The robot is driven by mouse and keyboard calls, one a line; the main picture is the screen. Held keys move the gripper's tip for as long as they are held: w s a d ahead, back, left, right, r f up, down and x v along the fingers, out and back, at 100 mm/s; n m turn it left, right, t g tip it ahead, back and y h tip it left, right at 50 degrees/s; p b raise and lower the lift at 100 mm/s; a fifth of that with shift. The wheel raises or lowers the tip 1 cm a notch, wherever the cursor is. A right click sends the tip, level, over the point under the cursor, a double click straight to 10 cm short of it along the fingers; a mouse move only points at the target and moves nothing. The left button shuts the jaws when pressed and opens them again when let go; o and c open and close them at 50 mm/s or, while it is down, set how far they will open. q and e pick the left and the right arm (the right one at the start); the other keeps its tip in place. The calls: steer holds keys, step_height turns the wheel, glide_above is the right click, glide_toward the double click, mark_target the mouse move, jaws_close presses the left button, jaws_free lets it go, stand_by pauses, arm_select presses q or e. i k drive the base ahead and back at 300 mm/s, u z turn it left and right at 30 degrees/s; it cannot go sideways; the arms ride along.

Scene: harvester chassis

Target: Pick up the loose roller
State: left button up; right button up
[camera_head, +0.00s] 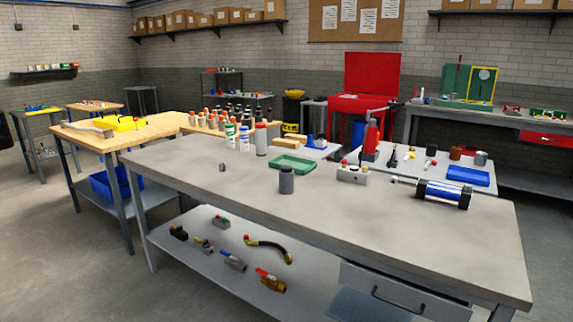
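No part is clearly marked as the loose roller, and I cannot tell for certain which one it is. A very small grey cylinder-like piece (222,167) stands alone on the left middle of the grey workbench (235,200). A larger dark grey cylinder (286,182) with a narrower top stands upright near the bench's middle. Neither touches anything but the bench top. Neither of my grippers is in view.
A green tray (292,164) lies behind the dark cylinder. A grey block with knobs (352,174) and a blue hydraulic cylinder (443,192) are to the right. Bottles (261,139) stand at the back left. The bench's front is clear. Fittings (234,261) lie on the lower shelf.

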mark_target(285, 180)
steer(key=u, duration=0.5)
steer(key=i, duration=0.6)
steer(key=u, duration=0.3)
